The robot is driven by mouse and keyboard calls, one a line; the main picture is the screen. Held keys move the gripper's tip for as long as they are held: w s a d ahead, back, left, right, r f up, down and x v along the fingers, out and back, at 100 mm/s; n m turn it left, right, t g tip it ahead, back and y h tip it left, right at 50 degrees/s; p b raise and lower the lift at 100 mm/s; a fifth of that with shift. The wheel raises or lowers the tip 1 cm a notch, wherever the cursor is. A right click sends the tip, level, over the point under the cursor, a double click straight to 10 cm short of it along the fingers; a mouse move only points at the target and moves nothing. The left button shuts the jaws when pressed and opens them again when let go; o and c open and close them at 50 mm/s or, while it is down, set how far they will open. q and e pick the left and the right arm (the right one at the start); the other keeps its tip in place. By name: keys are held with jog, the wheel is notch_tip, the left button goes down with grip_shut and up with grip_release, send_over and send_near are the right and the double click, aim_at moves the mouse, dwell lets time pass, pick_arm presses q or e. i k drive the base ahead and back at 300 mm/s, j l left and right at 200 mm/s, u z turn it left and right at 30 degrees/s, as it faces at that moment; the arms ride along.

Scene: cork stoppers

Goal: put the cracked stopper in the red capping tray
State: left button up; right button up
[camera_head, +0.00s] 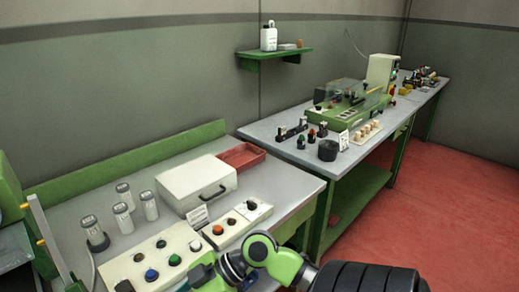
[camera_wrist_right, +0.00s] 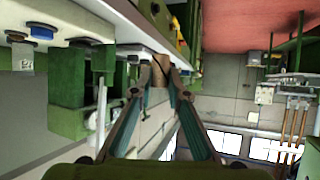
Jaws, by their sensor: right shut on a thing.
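My right gripper (camera_wrist_right: 160,84) shows in the right wrist view. It is shut on a tan cork stopper (camera_wrist_right: 160,64), which has a dark line across it like a crack. In the head view my right arm comes in at the bottom; its fingers and the held stopper cannot be made out there. The red capping tray (camera_head: 249,149) lies on the near bench, at its back right beside a white case. Its visible inside looks empty. My left gripper is in neither view.
The white case (camera_head: 196,182) stands just left of the tray. Control panels with coloured knobs (camera_head: 152,262) line the bench front, and several grey-white cylinders (camera_head: 123,215) stand at left. Several pale corks (camera_head: 367,131) sit on the far bench, near a black round container (camera_head: 328,150).

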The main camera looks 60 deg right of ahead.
aim_at(241, 161)
jog(key=k+l, duration=0.1)
jog(key=l, duration=2.3)
jog(key=i+l, duration=0.3)
jog(key=i, duration=0.05)
